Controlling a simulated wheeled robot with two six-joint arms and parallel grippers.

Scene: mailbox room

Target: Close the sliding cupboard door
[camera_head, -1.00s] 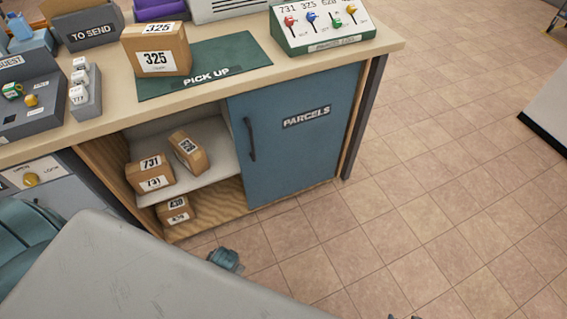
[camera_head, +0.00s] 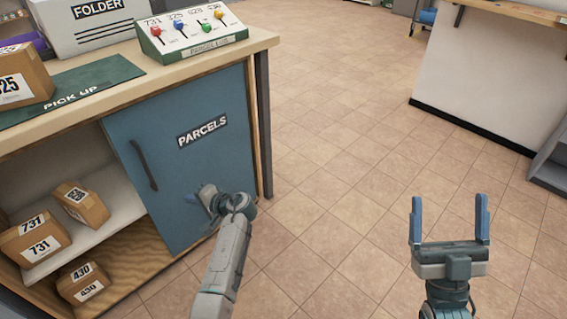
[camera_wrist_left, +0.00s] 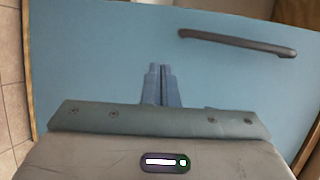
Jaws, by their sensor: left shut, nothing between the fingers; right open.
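The blue sliding door (camera_head: 190,175) labelled PARCELS covers the right part of the cupboard, and the left part stands open. Its dark vertical handle (camera_head: 144,165) is near the door's left edge. My left gripper (camera_head: 208,193) is in front of the lower middle of the door, right of the handle. In the left wrist view its fingers (camera_wrist_left: 161,84) are together and empty, with the handle (camera_wrist_left: 238,43) apart from them at upper right. Whether the fingers touch the door I cannot tell. My right gripper (camera_head: 449,222) is open and empty over the floor at right.
Boxes marked 731 (camera_head: 35,238) and 430 (camera_head: 82,283), and another box (camera_head: 82,203), sit inside the open part. The tiled floor (camera_head: 330,150) at right is clear.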

